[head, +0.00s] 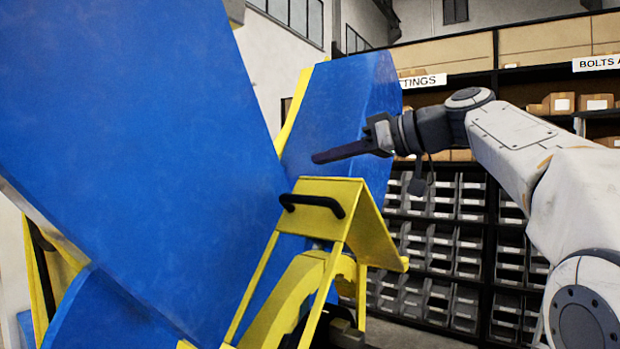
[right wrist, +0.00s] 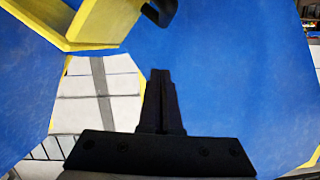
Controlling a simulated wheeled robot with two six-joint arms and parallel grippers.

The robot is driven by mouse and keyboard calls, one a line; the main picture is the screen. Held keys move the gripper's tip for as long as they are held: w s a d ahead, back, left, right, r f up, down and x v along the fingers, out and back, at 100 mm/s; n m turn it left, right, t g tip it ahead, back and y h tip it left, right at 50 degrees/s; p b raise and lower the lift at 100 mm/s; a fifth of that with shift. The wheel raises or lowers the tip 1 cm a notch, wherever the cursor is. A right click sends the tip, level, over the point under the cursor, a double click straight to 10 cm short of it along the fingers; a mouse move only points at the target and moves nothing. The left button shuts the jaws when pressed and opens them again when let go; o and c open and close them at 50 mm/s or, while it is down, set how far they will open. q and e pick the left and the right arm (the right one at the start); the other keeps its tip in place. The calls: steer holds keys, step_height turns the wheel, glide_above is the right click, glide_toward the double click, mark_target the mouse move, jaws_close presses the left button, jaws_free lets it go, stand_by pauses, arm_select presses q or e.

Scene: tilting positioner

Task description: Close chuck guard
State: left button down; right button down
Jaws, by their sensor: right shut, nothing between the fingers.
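The yellow chuck guard (head: 368,228) stands raised on thin yellow arms at the centre of the head view. In the right wrist view, the shut fingers (right wrist: 160,75) point at a blue surface. The yellow guard (right wrist: 98,22) shows at the top left there, with part of the black handle (right wrist: 160,12) beside it. My left gripper is not in view.
A large blue tilted plate (head: 130,130) of the positioner fills the left. Another blue panel (head: 335,105) stands behind my right fingers. A yellow curved part (head: 285,295) lies below the guard. Shelves with grey bins (head: 440,240) stand at the back right.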

steer(key=x, duration=0.1)
steer(key=p+x, duration=0.1)
steer(key=x, duration=0.2)
steer(key=shift+s+r, duration=0.1)
steer(key=shift+r, duration=0.2)
step_height(320, 180, down, 2)
steer(key=shift+s+a+f, duration=0.1)
steer(key=shift+f, duration=0.15)
steer(key=shift+s+f, duration=0.1)
steer(key=shift+f, duration=0.85)
steer(key=shift+f, duration=0.1)
